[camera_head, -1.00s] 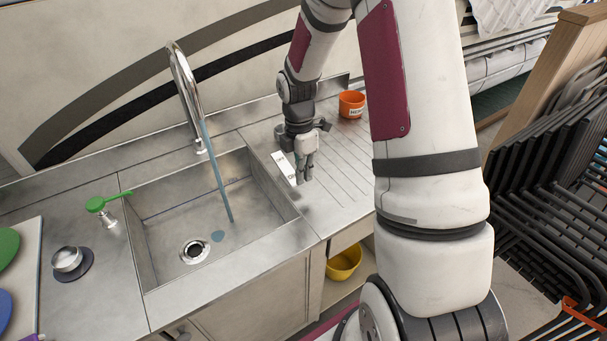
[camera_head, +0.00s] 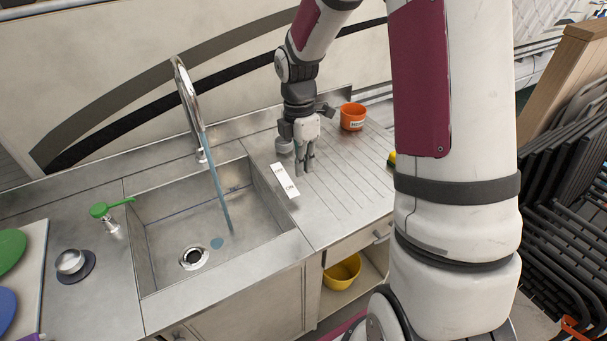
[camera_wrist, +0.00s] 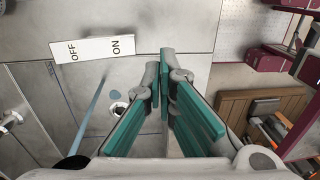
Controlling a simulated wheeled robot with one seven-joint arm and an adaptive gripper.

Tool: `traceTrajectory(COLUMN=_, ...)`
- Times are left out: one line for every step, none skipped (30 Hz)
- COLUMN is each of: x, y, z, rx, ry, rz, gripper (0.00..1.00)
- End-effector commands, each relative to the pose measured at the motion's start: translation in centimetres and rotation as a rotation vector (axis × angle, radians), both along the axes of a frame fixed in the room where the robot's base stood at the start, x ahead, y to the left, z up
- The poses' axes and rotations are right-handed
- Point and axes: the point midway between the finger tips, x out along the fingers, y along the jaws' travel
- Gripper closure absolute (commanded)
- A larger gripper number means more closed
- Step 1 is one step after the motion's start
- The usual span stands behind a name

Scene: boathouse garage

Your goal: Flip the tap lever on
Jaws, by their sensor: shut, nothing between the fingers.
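The curved chrome tap (camera_head: 180,90) stands behind the sink, and a blue stream of water (camera_head: 220,195) runs from it into the basin. A white OFF/ON label (camera_head: 285,180) lies on the counter right of the sink; it also shows in the wrist view (camera_wrist: 95,48), with OFF at left and ON at right. I cannot make out a tap lever beside the label; my wrist may hide it. My gripper (camera_head: 304,168) is shut and empty, pointing down over the drainboard just right of the label. Its teal fingers (camera_wrist: 165,75) show in the wrist view.
A green-topped metal fitting (camera_head: 110,212) stands left of the sink (camera_head: 150,250). An orange cup (camera_head: 352,117) stands behind right of my gripper. A yellow bowl (camera_head: 342,272) sits on the shelf below. Dark stacked chairs (camera_head: 560,190) stand at right.

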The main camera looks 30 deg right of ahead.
Motion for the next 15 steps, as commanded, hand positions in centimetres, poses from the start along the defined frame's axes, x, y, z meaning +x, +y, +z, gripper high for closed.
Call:
traceTrajectory(x=-0.1, y=-0.1, z=1.0, rx=-0.002, ry=-0.004, rz=-0.001, gripper=1.00)
traceTrajectory(x=-0.2, y=-0.1, z=1.6, rx=-0.002, ry=-0.004, rz=0.000, gripper=1.00)
traceTrajectory(x=-0.4, y=0.0, z=2.2, rx=-0.001, ry=-0.003, rz=0.000, gripper=1.00)
traceTrajectory(x=-0.5, y=0.0, z=2.6, rx=-0.001, ry=-0.004, rz=0.000, gripper=1.00)
traceTrajectory(x=-0.6, y=0.0, z=3.1, rx=-0.001, ry=-0.003, rz=0.000, gripper=1.00)
traceTrajectory(x=-0.7, y=0.0, z=3.5, rx=0.000, ry=-0.002, rz=0.000, gripper=1.00)
traceTrajectory(x=-0.7, y=0.0, z=3.8, rx=0.000, ry=-0.002, rz=0.000, gripper=1.00)
traceTrajectory(x=-0.8, y=0.0, z=4.1, rx=0.000, ry=-0.002, rz=0.000, gripper=1.00)
traceTrajectory(x=-0.9, y=0.0, z=4.3, rx=0.000, ry=-0.001, rz=0.001, gripper=1.00)
traceTrajectory(x=-0.9, y=0.0, z=4.5, rx=0.000, ry=0.000, rz=0.001, gripper=1.00)
traceTrajectory(x=-1.0, y=0.0, z=4.6, rx=0.000, ry=0.000, rz=0.001, gripper=1.00)
traceTrajectory(x=-1.0, y=0.0, z=4.7, rx=0.000, ry=0.000, rz=0.001, gripper=1.00)
traceTrajectory(x=-1.0, y=0.0, z=4.8, rx=0.000, ry=0.000, rz=0.001, gripper=1.00)
traceTrajectory(x=-1.0, y=0.0, z=4.8, rx=0.000, ry=0.000, rz=0.002, gripper=1.00)
traceTrajectory(x=-1.0, y=0.0, z=4.8, rx=0.000, ry=0.001, rz=0.002, gripper=1.00)
